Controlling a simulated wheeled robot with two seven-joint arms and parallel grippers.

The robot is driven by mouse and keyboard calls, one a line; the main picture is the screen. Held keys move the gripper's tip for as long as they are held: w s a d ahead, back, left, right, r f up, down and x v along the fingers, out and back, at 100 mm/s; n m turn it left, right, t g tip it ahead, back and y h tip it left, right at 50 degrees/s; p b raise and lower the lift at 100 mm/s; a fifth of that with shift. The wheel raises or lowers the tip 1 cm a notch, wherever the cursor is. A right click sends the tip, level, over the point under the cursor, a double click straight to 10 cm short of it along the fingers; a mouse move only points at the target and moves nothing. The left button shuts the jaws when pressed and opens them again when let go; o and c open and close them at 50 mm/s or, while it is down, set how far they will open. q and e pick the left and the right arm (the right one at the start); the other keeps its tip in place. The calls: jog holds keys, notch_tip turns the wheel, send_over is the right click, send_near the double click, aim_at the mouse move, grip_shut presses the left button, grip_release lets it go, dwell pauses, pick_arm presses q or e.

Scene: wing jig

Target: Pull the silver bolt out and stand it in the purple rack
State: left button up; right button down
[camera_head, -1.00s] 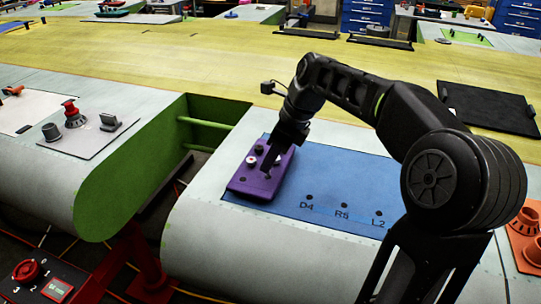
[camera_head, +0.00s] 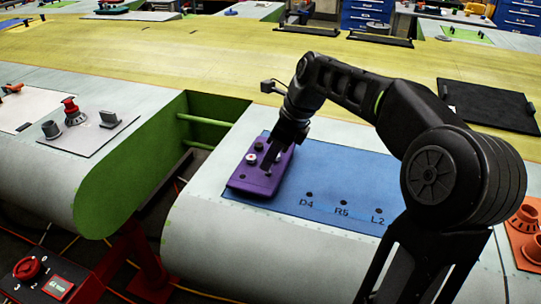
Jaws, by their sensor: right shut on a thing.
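The purple rack (camera_head: 247,183) lies on the blue mat at its left end. A couple of small bolt heads (camera_head: 251,158) stand in its top, one of them light-coloured. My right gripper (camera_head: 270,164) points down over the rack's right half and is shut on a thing. The fingers hide most of what they hold, so I cannot make out the silver bolt for certain or tell whether it is in the rack. My left gripper is not in view.
The blue mat (camera_head: 330,180) has holes marked D4, R5 and L2, which look empty. A gap with green walls (camera_head: 190,118) parts the two wing sections. A red knob (camera_head: 70,107) stands on the left section, and a black tray (camera_head: 490,107) lies at the right.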

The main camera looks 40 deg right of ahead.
jog(key=shift+f, duration=0.15)
jog(key=shift+f+b, duration=0.7)
jog(key=shift+f, duration=0.35)
jog(key=c, duration=1.1)
grip_release()
jog(key=shift+c, duration=0.2)
jog(key=shift+r, duration=0.1)
jog(key=v, duration=0.7)
jog(key=shift+r+b, duration=0.25)
jog(key=shift+b, duration=0.1)
jog(key=shift+s+d, duration=0.15)
